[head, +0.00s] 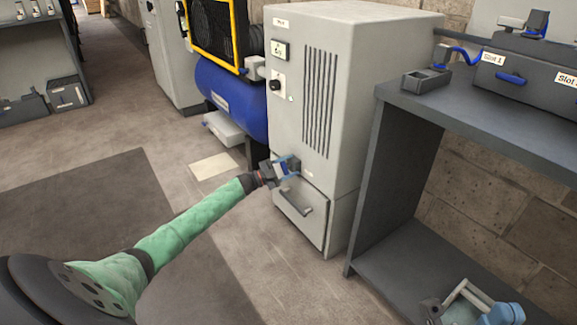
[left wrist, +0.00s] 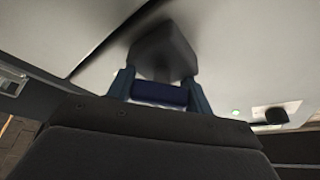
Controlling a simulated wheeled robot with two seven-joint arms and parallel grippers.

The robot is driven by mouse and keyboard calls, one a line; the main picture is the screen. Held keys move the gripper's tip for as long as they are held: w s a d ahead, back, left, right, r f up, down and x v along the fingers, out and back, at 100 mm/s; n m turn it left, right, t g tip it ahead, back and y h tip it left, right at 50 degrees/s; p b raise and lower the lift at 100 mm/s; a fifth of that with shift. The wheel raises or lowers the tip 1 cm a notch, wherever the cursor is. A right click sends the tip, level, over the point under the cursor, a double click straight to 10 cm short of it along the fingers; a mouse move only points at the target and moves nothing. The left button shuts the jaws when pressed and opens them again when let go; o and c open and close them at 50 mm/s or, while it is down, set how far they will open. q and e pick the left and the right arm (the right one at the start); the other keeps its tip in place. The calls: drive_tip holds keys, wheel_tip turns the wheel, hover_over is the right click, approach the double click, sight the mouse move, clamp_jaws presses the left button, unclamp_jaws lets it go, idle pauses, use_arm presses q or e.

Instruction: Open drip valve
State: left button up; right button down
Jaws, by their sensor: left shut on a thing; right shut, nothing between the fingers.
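The drip valve shows in the left wrist view as a dark grey block (left wrist: 162,50) against a pale cabinet face, with a dark blue bar (left wrist: 160,94) in front of it. My left gripper (head: 287,166) is at the lower front of the grey cabinet (head: 350,110), just above a drawer handle (head: 297,204). In the left wrist view its two blue fingers (left wrist: 160,85) are on either side of the blue bar and shut on it. The gripper hides most of the valve in the head view.
A dark bench (head: 480,120) with slotted boxes (head: 530,80) stands right of the cabinet. A blue tank (head: 235,100) is behind left. A grey-and-blue object (head: 470,305) shows at bottom right. A cabinet knob (head: 276,85) sits above.

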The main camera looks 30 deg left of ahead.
use_arm(q)
drive_tip(key=m+g, duration=0.1)
drive_tip(key=m, duration=0.1)
drive_tip(key=m+g+p, duration=0.1)
drive_tip(key=m, duration=0.2)
drive_tip(key=m+g, duration=0.1)
drive_tip(key=m, duration=0.2)
drive_tip(key=shift+d+f+y+p, duration=0.1)
drive_tip(key=shift+f+y+p, duration=0.2)
drive_tip(key=shift+p, duration=0.1)
drive_tip(key=shift+s+m, duration=0.1)
drive_tip(key=shift+m, duration=0.3)
drive_tip(key=o, duration=1)
